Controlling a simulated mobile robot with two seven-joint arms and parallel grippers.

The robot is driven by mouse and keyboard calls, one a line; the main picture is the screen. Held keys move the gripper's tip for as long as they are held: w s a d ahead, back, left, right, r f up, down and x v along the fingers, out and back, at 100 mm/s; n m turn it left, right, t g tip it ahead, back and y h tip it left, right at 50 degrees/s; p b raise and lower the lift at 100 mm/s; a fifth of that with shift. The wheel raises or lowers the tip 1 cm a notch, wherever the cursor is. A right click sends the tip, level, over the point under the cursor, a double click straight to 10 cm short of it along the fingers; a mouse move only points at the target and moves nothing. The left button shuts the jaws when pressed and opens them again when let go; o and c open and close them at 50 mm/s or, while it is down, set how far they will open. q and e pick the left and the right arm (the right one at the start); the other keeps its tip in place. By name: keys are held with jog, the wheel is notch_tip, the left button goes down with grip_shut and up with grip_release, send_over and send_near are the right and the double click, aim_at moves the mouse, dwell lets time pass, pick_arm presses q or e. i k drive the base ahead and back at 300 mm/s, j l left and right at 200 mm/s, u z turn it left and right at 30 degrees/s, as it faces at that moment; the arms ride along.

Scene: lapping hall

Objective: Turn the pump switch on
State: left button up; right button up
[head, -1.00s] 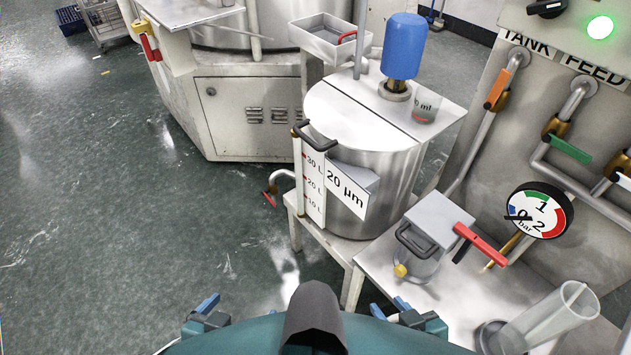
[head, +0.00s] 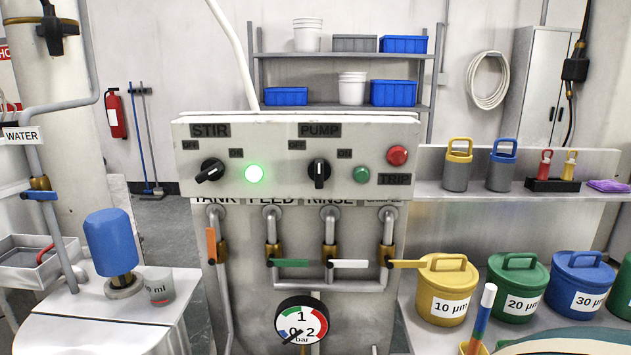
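The pump switch (head: 319,173) is a black rotary knob under the PUMP label on the grey control panel (head: 280,190). Its handle stands upright. An OFF mark sits at its upper left and an ON mark at its upper right. The green pump lamp (head: 362,175) to its right is dark. The stir switch (head: 210,170) at the left has its handle slanted up to the right, and the green stir lamp (head: 254,174) beside it glows. Neither of my grippers is in the head view.
Below the panel are pipes with orange, green (head: 291,263), white and yellow valve handles, and a pressure gauge (head: 302,325). A red trip light or button (head: 397,155) is at the panel's right. A blue motor (head: 110,243) stands left; lidded buckets (head: 447,290) stand right. The panel front looks unobstructed.

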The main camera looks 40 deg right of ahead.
aim_at(318, 168)
jog(key=z, duration=1.15)
